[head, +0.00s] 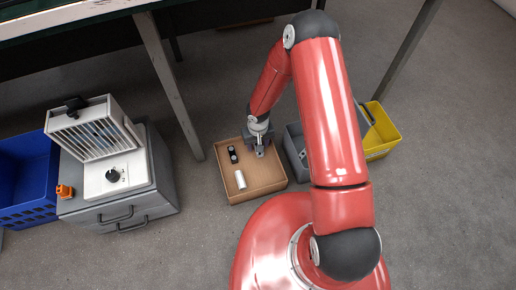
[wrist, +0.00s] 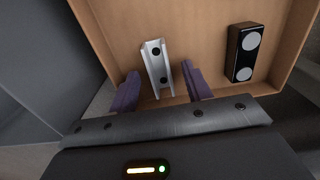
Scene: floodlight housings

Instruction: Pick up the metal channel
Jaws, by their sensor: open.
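The metal channel (wrist: 156,64) is a silver U-shaped piece with dark holes, in the cardboard box (wrist: 207,33), near one wall. In the head view it is mostly hidden beneath my gripper (head: 260,150). In the wrist view my gripper (wrist: 160,76) is open, its two purple fingers on either side of the channel's lower part. The fingers look apart from the channel; how far above it they are I cannot tell.
A black block with two pale discs (wrist: 244,52) and a white cylinder (head: 240,180) share the box. A grey bin (head: 296,152) and a yellow bin (head: 380,135) stand to the right. A grey drawer cabinet (head: 121,213) with a floodlight (head: 92,133) stands left. Table legs rise behind.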

